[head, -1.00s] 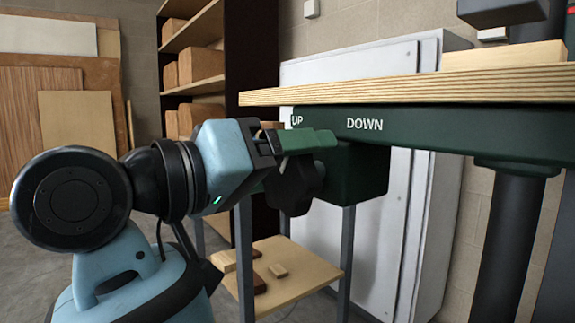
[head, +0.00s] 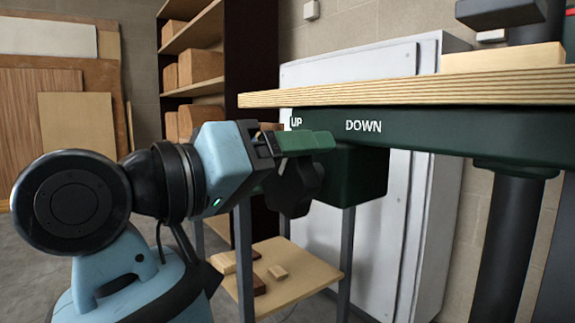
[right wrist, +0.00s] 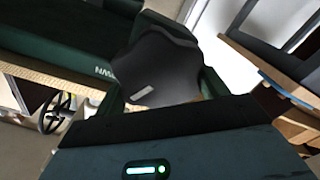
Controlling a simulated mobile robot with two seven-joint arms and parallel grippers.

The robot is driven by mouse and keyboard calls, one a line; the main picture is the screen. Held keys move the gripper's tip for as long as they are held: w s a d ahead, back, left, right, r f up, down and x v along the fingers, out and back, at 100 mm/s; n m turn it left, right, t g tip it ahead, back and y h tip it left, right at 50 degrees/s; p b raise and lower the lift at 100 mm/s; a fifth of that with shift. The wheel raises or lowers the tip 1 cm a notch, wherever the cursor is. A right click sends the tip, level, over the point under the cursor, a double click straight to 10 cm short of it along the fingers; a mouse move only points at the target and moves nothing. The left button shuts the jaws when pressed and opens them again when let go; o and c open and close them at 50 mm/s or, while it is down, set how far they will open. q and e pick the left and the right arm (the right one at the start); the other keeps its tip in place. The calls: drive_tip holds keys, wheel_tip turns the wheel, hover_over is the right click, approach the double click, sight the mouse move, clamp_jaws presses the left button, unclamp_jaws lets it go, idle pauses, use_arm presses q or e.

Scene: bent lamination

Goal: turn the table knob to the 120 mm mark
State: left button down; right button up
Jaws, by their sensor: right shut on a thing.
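The table knob (head: 297,190) is a dark, lobed knob on the front of the dark green housing under the table edge. My right gripper (head: 300,165) comes in from the left and is shut on the knob, with a green finger lying along its upper side. In the right wrist view the knob (right wrist: 157,62) is large, dark and close, with a pale mark (right wrist: 143,92) on its face. The labels UP and DOWN (head: 363,126) show on the green beam above. No millimetre scale can be read in these frames. My left gripper is not in view.
The wooden tabletop (head: 400,91) overhangs the knob closely. A dark column (head: 506,240) stands at the right. A low wooden shelf (head: 310,268) with small blocks is below, and a grey cabinet (head: 375,240) stands behind.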

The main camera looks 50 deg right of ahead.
drive_tip(key=shift+s+a+f, duration=0.2)
drive_tip(key=shift+s+a, duration=0.05)
drive_tip(key=o, duration=0.9)
drive_tip(key=shift+c, duration=0.2)
drive_tip(key=shift+o, duration=1)
drive_tip(key=shift+s+r, duration=0.15)
drive_tip(key=shift+s, duration=0.05)
drive_tip(key=shift+w+a, duration=0.1)
drive_tip(key=shift+w+a, duration=0.1)
drive_tip(key=shift+a, duration=0.05)
drive_tip(key=shift+w+a, duration=0.1)
drive_tip(key=shift+a, duration=0.05)
drive_tip(key=p+v, duration=0.2)
drive_tip(key=v, duration=0.5)
drive_tip(key=shift+a, duration=0.3)
